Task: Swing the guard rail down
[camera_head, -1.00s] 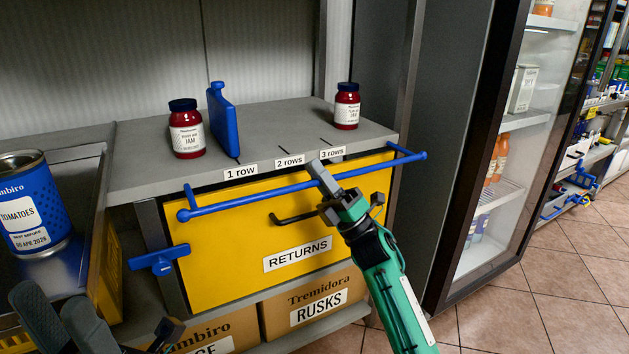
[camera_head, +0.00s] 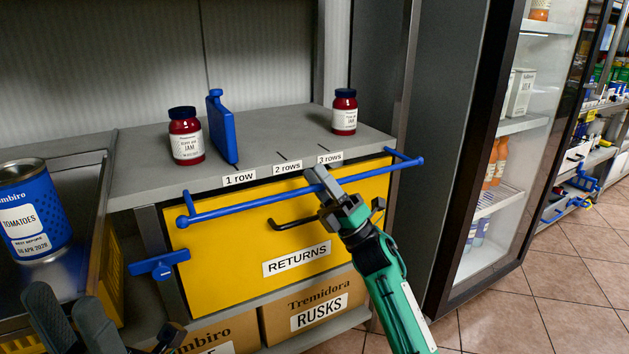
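The guard rail (camera_head: 255,207) is a blue bar across the front of the grey shelf, just below its edge and in front of the top of the yellow RETURNS panel (camera_head: 225,260). Short blue arms join its two ends to the unit. My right gripper (camera_head: 315,177) comes from the lower right, and its grey fingers overlap the rail right of its middle. Whether they grip it is unclear. My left gripper (camera_head: 62,308) is at the lower left, its two dark fingers apart and empty, away from the rail.
A black handle (camera_head: 290,223) is on the yellow panel. Two jam jars (camera_head: 186,137) (camera_head: 344,113) and a blue divider (camera_head: 221,128) stand on the shelf. A blue lever (camera_head: 160,264) sticks out left of the panel. A tomato can (camera_head: 32,212) stands at far left. A glass-door fridge is right.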

